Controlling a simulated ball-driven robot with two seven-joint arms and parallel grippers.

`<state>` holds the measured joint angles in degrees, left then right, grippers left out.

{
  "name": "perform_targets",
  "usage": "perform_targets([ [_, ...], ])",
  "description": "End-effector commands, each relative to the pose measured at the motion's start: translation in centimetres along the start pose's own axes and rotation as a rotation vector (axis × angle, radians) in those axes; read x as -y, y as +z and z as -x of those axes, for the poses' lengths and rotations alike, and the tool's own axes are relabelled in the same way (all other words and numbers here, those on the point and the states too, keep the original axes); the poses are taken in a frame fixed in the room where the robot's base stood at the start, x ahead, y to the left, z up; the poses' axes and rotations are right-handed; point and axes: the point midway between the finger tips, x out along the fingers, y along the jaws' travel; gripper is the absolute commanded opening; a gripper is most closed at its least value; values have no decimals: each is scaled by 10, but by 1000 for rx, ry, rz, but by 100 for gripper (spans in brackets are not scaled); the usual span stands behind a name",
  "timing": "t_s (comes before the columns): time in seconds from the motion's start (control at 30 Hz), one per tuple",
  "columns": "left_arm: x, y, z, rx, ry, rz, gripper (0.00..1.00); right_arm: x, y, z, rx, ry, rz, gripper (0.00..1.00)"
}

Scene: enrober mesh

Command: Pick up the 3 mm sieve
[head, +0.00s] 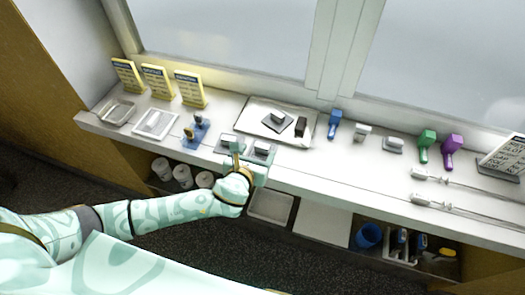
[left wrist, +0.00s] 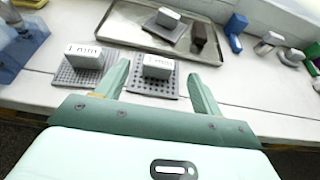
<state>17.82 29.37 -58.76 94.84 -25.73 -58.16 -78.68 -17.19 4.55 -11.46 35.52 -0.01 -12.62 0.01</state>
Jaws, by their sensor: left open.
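Two flat grey mesh sieves with white block handles lie side by side at the counter's front edge. The left sieve (left wrist: 84,57) has a label that looks like "1 mm"; it also shows in the head view (head: 229,140). The right sieve (left wrist: 157,67) has a label ending in "mm" whose number I cannot read for certain; it is partly hidden by my gripper in the head view (head: 263,149). My left gripper (left wrist: 159,74) is open and empty, its fingers on either side of the right sieve's handle in the picture. Contact cannot be told. My right gripper is not seen.
A metal tray (head: 252,126) behind holds another white-handled piece (head: 278,117) and a dark block (head: 300,127). A blue stand (head: 196,133) is to the left. Blue, white, green and purple tools stand to the right. Shelves with tubs are below the counter.

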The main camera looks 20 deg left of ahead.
Motion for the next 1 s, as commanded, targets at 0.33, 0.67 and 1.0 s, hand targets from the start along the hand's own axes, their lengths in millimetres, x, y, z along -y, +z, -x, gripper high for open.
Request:
perform_targets([
  [0.33,0,-5,-44,1,1,0,67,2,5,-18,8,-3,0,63],
  [0.67,0,-3,-59,-1,0,1,67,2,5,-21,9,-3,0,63],
  [1.0,0,-3,-59,0,0,1,17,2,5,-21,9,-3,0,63],
])
